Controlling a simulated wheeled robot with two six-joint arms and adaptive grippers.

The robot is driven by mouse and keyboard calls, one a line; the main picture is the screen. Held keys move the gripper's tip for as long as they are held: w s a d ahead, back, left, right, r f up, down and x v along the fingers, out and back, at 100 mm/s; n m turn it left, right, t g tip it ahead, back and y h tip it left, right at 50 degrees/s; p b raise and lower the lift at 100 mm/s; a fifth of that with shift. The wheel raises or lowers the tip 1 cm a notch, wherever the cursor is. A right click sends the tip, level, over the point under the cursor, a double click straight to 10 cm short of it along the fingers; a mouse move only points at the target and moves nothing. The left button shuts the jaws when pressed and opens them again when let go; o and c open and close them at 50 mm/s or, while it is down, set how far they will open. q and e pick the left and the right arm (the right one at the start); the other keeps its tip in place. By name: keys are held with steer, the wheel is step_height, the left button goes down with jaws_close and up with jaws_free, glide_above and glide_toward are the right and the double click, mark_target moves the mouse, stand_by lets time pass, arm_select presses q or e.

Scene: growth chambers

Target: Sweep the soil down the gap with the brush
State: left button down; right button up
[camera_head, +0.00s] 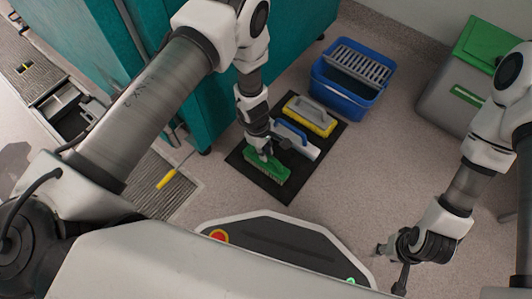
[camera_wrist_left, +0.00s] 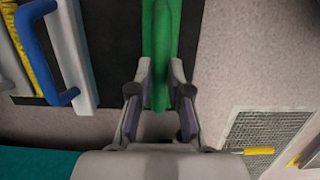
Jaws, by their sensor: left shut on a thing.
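The green brush (camera_head: 267,168) lies on the black mat (camera_head: 285,192), bristles facing down toward the front right. My left gripper (camera_head: 263,153) reaches down from above and is shut on the brush. In the left wrist view the brush's green grip (camera_wrist_left: 160,70) stands between the two fingers (camera_wrist_left: 160,95). My right gripper (camera_head: 392,268) hangs over bare floor at the right, away from the mat, its fingers spread and empty. I cannot make out any soil. A grated floor strip (camera_head: 158,194) lies left of the mat; I cannot tell which opening is the gap.
A blue-handled tool (camera_head: 302,143) and a yellow float (camera_head: 310,115) share the mat. Behind stand a blue bucket (camera_head: 345,98) and a grey bin with a green lid (camera_head: 440,98). A teal cabinet (camera_head: 210,95) rises at the left. A yellow handle (camera_head: 167,181) lies by the grating.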

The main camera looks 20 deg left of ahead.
arm_select(q)
steer(key=shift+r+p, duration=3.25)
steer(key=shift+r, duration=0.45)
steer(key=shift+f, duration=0.1)
